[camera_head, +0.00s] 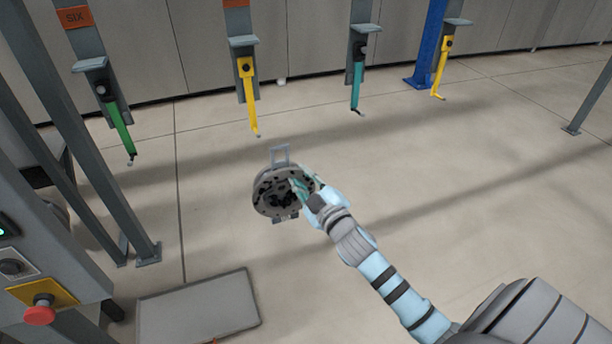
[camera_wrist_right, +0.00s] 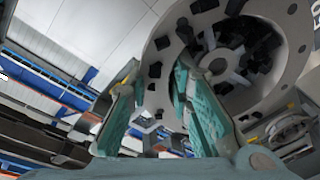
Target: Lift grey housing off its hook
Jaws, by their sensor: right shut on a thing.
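The grey housing (camera_head: 268,186) is a round part with dark openings in its face and a loop handle (camera_head: 280,155) on top. My right gripper (camera_head: 302,188) is shut on the right side of the housing. The handle is empty; it stands apart from the yellow hook (camera_head: 250,100), below and right of its tip. In the right wrist view the housing (camera_wrist_right: 292,50) fills the upper right, and the teal fingers of my right gripper (camera_wrist_right: 168,95) are at its rim. The exact contact is partly hidden. My left gripper is not in view.
Other hooks hang empty: a green one (camera_head: 121,130), a teal one (camera_head: 357,85) and a second yellow one (camera_head: 441,68). A grey panel with a red button (camera_head: 40,315) stands at the left. A flat grey plate (camera_head: 195,308) lies low at the front. Open floor is at the right.

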